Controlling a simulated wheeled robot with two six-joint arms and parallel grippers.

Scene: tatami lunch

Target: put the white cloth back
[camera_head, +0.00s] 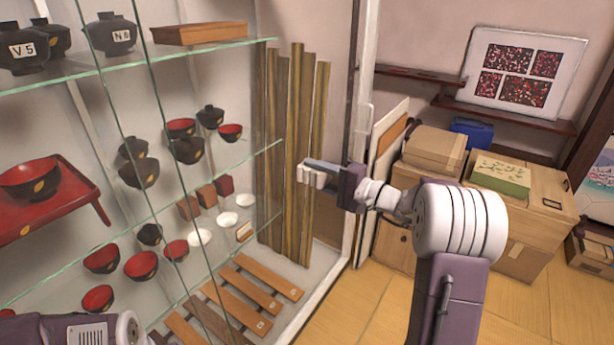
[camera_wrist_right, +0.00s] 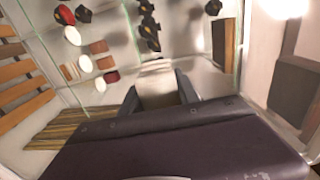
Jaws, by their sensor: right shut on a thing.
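My right gripper (camera_head: 318,172) reaches in from the right in the head view and is shut on a small pale thing, which looks like the white cloth (camera_head: 308,177). In the right wrist view the white cloth (camera_wrist_right: 157,88) shows between the two dark fingers of the right gripper (camera_wrist_right: 158,98). It is held in the air, in front of the tall wooden slats in the head view. Its lower end is partly hidden by the gripper body in the wrist view. Part of my left arm shows at the lower left; its fingers are out of view.
A glass-shelved cabinet (camera_head: 215,255) holds lacquer bowls, a red tray (camera_head: 52,212), white dishes and boards. Tall wooden slats (camera_head: 293,150) stand at its right end. Stacked boxes (camera_head: 434,150) stand to the right. Tatami floor (camera_head: 375,300) is clear at the lower middle.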

